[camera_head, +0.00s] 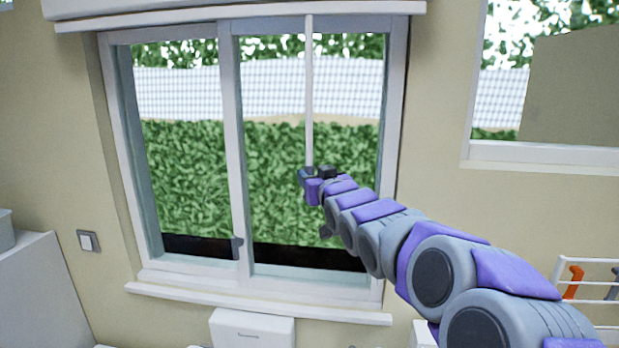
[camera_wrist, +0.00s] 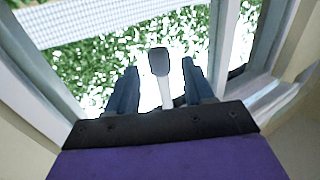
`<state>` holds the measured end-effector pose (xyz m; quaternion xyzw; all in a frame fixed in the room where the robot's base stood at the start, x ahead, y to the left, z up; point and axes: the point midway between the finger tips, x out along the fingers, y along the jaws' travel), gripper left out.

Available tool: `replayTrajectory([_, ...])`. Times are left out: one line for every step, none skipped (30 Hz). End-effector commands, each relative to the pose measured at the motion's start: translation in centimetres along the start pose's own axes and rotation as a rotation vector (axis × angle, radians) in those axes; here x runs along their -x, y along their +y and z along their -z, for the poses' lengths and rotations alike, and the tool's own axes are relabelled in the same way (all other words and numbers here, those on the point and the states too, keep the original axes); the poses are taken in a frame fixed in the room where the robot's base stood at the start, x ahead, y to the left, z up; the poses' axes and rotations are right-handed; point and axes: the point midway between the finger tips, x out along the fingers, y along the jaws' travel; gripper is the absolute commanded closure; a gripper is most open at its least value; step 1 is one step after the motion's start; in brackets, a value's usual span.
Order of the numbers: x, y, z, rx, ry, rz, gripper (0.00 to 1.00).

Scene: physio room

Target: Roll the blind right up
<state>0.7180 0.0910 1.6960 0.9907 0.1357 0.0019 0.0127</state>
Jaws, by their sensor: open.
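The blind (camera_head: 240,12) shows as a white band across the top of the window, with the glass below it uncovered. A thin white cord or rod (camera_head: 309,90) hangs from it, down in front of the right pane to my gripper (camera_head: 312,180). In the wrist view, a grey pull (camera_wrist: 159,60) with a pale stem (camera_wrist: 166,95) sits between the two fingers of my gripper (camera_wrist: 158,70). The fingers are open, with a gap on each side of the pull. The lower end of the cord is partly hidden by my gripper in the head view.
The window frame (camera_head: 394,120) stands to the right of my gripper, with the sill (camera_head: 260,304) below. A handle (camera_head: 237,247) is on the middle frame post. A white rack (camera_head: 590,292) with an orange item is at the lower right.

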Motion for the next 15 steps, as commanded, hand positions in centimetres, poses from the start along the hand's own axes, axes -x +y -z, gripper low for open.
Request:
replayTrajectory([0.9,0.0,-0.1,0.001,0.0,0.0,0.48])
replayTrajectory([1.3,-0.1,-0.2,0.002,0.0,0.001,0.48])
replayTrajectory([1.9,0.0,-0.2,0.002,-0.001,0.0,0.48])
replayTrajectory([2.3,0.0,-0.2,0.002,-0.001,0.0,0.48])
replayTrajectory([2.7,0.0,-0.1,0.002,0.0,-0.001,0.48])
replayTrajectory([3.3,0.0,-0.1,0.001,0.001,0.0,0.48])
replayTrajectory([3.8,0.0,-0.1,0.001,0.002,0.0,0.48])
replayTrajectory([4.3,-0.1,-0.1,0.001,0.001,0.0,0.48])
replayTrajectory([4.8,0.0,-0.2,0.001,0.0,0.0,0.48])
replayTrajectory([5.3,0.0,-0.2,0.001,0.0,0.0,0.48])
replayTrajectory([5.7,0.0,-0.2,0.001,0.0,0.0,0.48])
replayTrajectory([6.3,0.0,-0.1,0.001,0.002,0.0,0.48])
replayTrajectory([6.8,0.0,0.0,0.002,0.003,0.0,0.48])
replayTrajectory([7.3,0.0,0.0,0.002,0.004,0.0,0.48])
replayTrajectory([7.9,0.0,0.0,0.002,0.003,0.0,0.48])
